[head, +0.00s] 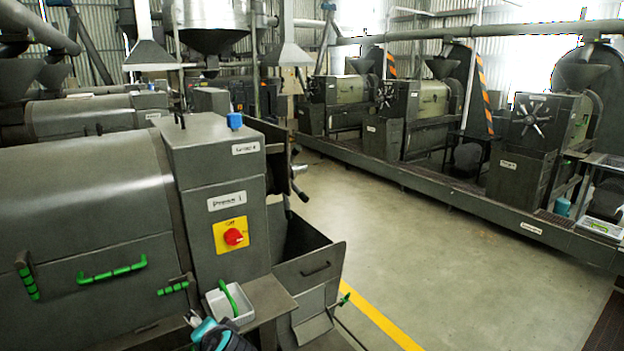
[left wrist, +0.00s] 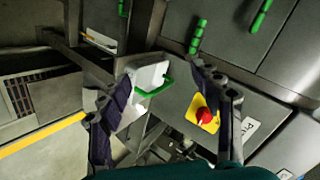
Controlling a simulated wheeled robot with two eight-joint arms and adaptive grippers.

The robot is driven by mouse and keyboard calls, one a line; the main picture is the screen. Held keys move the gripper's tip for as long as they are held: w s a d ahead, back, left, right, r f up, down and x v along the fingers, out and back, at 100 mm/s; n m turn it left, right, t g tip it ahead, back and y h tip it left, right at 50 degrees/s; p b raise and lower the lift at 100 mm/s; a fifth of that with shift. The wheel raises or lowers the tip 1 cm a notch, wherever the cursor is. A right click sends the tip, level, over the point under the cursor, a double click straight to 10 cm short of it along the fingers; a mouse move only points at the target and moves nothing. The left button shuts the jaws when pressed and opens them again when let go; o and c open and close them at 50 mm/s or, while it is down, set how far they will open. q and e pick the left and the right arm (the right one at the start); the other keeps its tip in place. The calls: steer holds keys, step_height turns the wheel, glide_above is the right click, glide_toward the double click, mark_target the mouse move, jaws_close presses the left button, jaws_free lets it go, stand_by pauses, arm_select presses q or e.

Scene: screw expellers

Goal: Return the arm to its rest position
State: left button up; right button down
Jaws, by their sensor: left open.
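My left gripper (head: 208,333) shows at the bottom edge of the head view, partly cut off, just below the white box on the front machine. In the left wrist view my left gripper (left wrist: 162,72) has its two dark fingers spread wide apart, with nothing gripped between them. The white box (left wrist: 136,109), with a green curved handle (left wrist: 155,88), shows beyond and between the fingers. The same white box (head: 217,307) and green handle (head: 229,299) are in the head view. My right gripper is in neither view.
The grey front machine (head: 75,210) fills the left, with green handles and a red knob (head: 233,237) on a yellow plate. A grey open bin (head: 312,268) stands right of the box. Open floor (head: 440,250) lies to the right, before a row of presses (head: 540,125).

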arm_select(q)
steer(key=s+d+f+n+g+h+b, duration=0.1)
steer(key=s+d+f+n+h, duration=0.1)
steer(key=s, duration=0.7)
steer(key=s+d+f+n+g+h+b, duration=0.1)
steer(key=s+d+f+n+h, duration=0.2)
steer(key=s+f, duration=0.4)
steer(key=s+d+h, duration=0.1)
steer(key=s+d, duration=0.1)
steer(key=s, duration=0.1)
steer(key=shift+n+h, duration=0.3)
steer(key=shift+h, duration=0.1)
steer(key=shift+w+f, duration=0.1)
